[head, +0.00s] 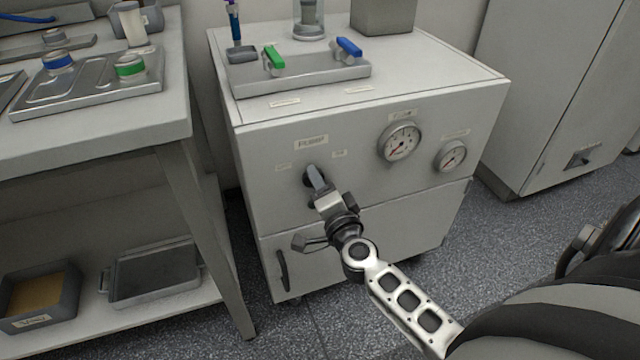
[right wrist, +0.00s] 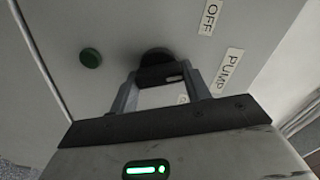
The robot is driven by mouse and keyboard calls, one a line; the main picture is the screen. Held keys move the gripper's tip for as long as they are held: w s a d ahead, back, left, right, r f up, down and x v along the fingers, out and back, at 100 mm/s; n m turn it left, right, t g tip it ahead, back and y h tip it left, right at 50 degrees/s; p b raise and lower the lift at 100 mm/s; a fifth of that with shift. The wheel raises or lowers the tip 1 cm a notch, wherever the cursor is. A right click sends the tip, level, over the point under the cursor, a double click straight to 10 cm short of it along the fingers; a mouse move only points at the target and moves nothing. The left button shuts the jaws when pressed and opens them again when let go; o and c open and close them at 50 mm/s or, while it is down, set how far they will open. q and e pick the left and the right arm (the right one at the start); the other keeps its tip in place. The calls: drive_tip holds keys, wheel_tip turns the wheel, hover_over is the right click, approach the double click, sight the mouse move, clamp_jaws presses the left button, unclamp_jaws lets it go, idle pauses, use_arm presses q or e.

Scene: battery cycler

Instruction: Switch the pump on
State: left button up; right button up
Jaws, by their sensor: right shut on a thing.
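The pump switch is a dark rotary knob (head: 309,179) on the upper left of the pale cabinet's (head: 350,215) front. In the right wrist view the black knob (right wrist: 156,58) sits near labels reading OFF (right wrist: 210,17) and PUMP (right wrist: 229,70). My right gripper (head: 318,182) reaches up to the panel and is shut on the knob, with one finger on each side of it in the right wrist view (right wrist: 160,88). In the head view the gripper partly hides the knob. A dark green round lamp or button (right wrist: 91,58) is beside the knob. My left gripper is out of view.
Two round gauges (head: 399,142) (head: 450,156) are to the right of the knob. A tray with green and blue valve handles (head: 300,77) is on the cabinet top. A workbench (head: 110,122) stands close on the left, and another cabinet (head: 560,95) on the right.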

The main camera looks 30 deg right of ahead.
drive_tip(key=shift+o, duration=0.2)
drive_tip(key=m, duration=0.2)
drive_tip(key=shift+f+m, duration=0.1)
drive_tip(key=shift+m, duration=0.3)
drive_tip(key=m, duration=0.2)
drive_tip(key=shift+f+m, duration=0.1)
drive_tip(key=shift+m, duration=0.2)
drive_tip(key=shift+m+b, duration=0.3)
drive_tip(key=shift+m, duration=0.9)
drive_tip(key=shift+f+m, duration=0.1)
drive_tip(key=shift+m, duration=0.9)
drive_tip(key=shift+c, duration=0.2)
drive_tip(key=shift+o, duration=0.2)
drive_tip(key=shift+m, duration=0.3)
drive_tip(key=o, duration=1)
drive_tip(key=shift+c, duration=0.2)
